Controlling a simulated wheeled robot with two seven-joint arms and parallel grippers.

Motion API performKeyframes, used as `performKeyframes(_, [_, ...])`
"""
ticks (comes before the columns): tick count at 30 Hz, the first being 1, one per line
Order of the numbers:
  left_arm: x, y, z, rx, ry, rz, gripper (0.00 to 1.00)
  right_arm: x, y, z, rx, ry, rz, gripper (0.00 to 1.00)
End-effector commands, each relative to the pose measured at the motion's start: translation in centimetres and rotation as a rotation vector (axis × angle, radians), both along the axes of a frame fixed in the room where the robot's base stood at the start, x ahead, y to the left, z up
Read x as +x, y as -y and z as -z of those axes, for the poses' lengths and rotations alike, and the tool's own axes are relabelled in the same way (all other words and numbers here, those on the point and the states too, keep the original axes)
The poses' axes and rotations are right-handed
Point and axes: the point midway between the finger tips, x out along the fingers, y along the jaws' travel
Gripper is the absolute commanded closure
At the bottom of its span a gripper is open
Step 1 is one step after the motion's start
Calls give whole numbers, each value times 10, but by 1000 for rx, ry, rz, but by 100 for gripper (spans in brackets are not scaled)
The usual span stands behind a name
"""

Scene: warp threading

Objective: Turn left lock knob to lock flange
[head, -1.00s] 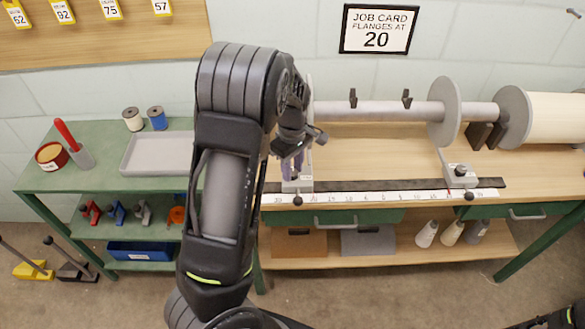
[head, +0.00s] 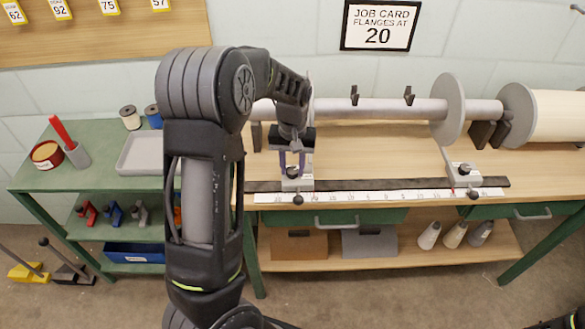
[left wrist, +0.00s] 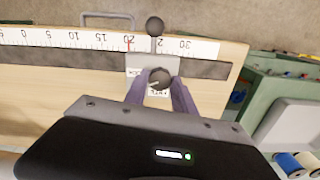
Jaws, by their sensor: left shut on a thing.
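The left lock knob (left wrist: 159,78) is a dark round knob on a pale slide block (left wrist: 142,63), with a small label partly visible beside it. My left gripper (head: 292,168) points down at this block, and its purple fingers (left wrist: 159,92) are shut on the knob from both sides. The block sits on the dark rail by the ruler (left wrist: 80,40), near a red mark at 20. In the head view the left flange (head: 308,95) is mostly hidden by my arm. The right flange (head: 447,110) stands on the grey shaft. My right gripper is out of view.
A second slide block (head: 461,174) stands at the right end of the rail. A ball-ended lever (left wrist: 154,26) sticks out in front of the left block. A green side bench (head: 95,165) with a grey tray stands at the left. The bench top between the blocks is clear.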

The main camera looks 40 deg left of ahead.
Motion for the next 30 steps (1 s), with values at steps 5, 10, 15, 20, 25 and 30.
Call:
performKeyframes(5, [1,-1,1,1,3,160,100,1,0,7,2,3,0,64])
performKeyframes(10, [1,-1,1,0,2,294,100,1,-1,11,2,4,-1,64])
performKeyframes(15, [1,-1,0,1,3,391,100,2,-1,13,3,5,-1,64])
performKeyframes(20, [1,-1,0,1,2,443,100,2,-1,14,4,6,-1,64])
performKeyframes(25, [1,0,0,1,2,464,100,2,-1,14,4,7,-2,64])
performKeyframes(30, [1,0,0,1,2,467,100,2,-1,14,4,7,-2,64])
